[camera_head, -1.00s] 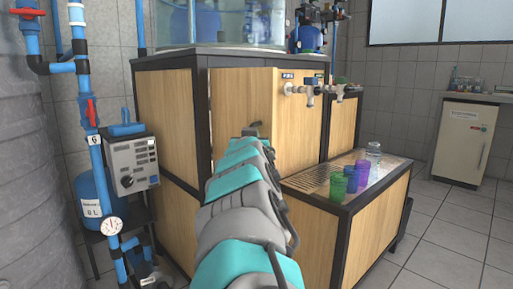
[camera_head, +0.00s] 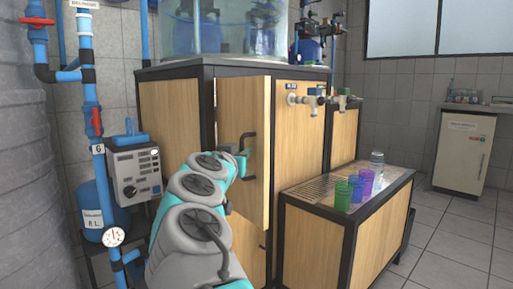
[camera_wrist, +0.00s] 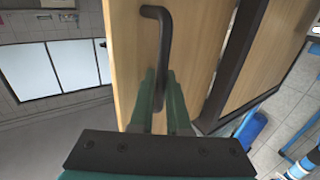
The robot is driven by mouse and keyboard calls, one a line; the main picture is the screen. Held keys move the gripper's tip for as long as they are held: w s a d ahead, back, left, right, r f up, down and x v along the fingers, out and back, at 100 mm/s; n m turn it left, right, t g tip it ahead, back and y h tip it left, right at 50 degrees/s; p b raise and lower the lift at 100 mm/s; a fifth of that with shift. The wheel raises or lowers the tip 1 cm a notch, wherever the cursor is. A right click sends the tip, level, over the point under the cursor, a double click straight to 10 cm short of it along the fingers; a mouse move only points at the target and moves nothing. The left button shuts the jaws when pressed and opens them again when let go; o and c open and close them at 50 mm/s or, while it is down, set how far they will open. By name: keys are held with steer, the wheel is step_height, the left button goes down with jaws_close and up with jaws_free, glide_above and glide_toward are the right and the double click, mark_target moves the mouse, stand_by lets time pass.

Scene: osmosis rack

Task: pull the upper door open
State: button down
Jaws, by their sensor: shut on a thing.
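The upper door (camera_head: 235,110) is a light wood panel on the front of the black-framed cabinet. It stands partly open, with its right edge swung out from the frame. Its black bar handle (camera_head: 247,136) also shows in the wrist view (camera_wrist: 163,40). My gripper (camera_head: 242,163) is at the handle. In the wrist view its two green fingers (camera_wrist: 160,85) are shut on the handle, one on each side of it. My arm hides the lower left part of the door in the head view.
A low drip bench (camera_head: 318,194) with several coloured cups stands right of the door. Taps (camera_head: 312,98) stick out above it. A grey control box (camera_head: 137,174) and blue pipes are at the left. Open tiled floor lies at the right.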

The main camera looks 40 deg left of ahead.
steer(key=shift+s+r+t+h+p, duration=0.35)
steer(key=shift+r+h+p, duration=0.1)
steer(key=shift+p, duration=0.1)
steer(key=shift+s+a+f+m+p, duration=0.15)
steer(key=shift+s+m+p, duration=0.1)
steer(key=shift+m+p, duration=0.2)
steer(key=shift+s+f+h+p, duration=0.1)
steer(key=shift+f+h+p, duration=0.4)
steer(key=shift+f, duration=0.35)
steer(key=shift+f, duration=0.1)
steer(key=c, duration=0.9)
jaws_free()
steer(key=shift+a+r, duration=0.1)
steer(key=shift+r, duration=0.1)
